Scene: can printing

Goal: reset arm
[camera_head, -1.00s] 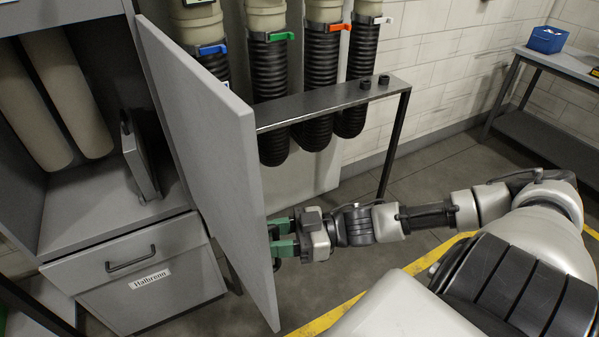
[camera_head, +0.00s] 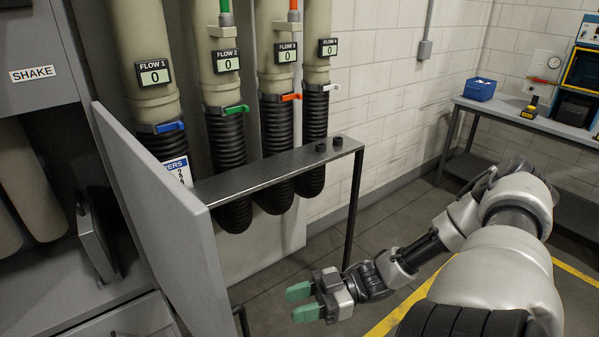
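My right gripper (camera_head: 302,301) has green fingertips and points left, low over the floor in front of the metal bench. Its two fingers are apart with nothing between them. My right arm comes in from the lower right. The grey cabinet door (camera_head: 155,215) stands open to the left of the gripper, with a clear gap between them. My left gripper and arm are not in view.
A narrow metal bench (camera_head: 270,172) stands behind the door, in front of several pipes with black hoses and flow displays reading 0. The cabinet (camera_head: 45,85) is at left. A table (camera_head: 530,120) with a blue bin (camera_head: 481,89) is at right.

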